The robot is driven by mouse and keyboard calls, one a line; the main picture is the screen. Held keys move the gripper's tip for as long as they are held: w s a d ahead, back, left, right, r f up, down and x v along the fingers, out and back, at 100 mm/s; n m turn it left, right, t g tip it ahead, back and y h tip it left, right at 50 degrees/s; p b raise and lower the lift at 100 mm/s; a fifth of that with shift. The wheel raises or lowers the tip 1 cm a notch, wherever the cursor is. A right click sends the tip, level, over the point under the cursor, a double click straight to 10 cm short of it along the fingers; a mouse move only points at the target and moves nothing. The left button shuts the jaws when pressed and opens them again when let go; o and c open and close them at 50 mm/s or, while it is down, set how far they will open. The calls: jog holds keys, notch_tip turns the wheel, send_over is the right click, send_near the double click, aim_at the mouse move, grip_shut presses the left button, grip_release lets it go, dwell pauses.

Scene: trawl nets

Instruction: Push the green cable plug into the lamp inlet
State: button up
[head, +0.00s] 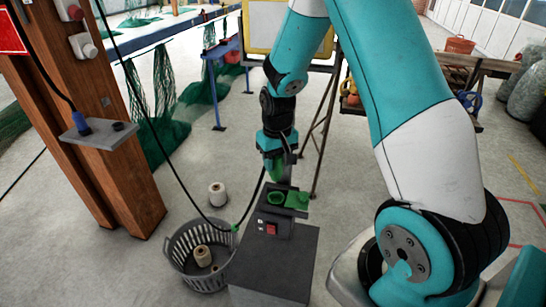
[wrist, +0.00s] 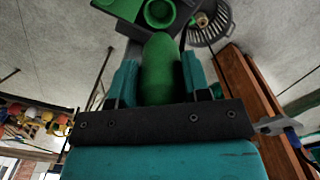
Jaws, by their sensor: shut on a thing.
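The green plug (wrist: 160,70) sits between the two teal fingers of my gripper (wrist: 160,88) in the wrist view. My gripper (head: 274,152) is shut on it and points down in the head view, where the plug (head: 273,168) shows just below the fingers. The lamp inlet (head: 276,198) is a green ring with a green flap beside it, on a grey box with a red switch. The plug is above the inlet and looks apart from it. In the wrist view the inlet's ring (wrist: 160,13) lies just beyond the plug's tip; its depth is unclear.
A black cable (head: 180,180) loops down from the upper left and rises toward the plug. A grey basket (head: 184,262) with spools stands left of the grey pedestal (head: 284,270). A blue plug (head: 82,124) is on a shelf on the wooden post (head: 125,185).

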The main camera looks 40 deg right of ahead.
aim_at(277, 180)
jog(key=shift+f+b, duration=2.95)
jog(key=shift+f, duration=1.1)
jog(key=shift+f+b, duration=0.5)
jog(key=shift+f, duration=0.1)
jog(key=o, duration=1.3)
jog(key=shift+c, duration=0.2)
jog(key=shift+r, duration=0.1)
notch_tip(277, 180, up, 17)
jog(key=b, duration=0.3)
jog(key=shift+d+r, duration=0.1)
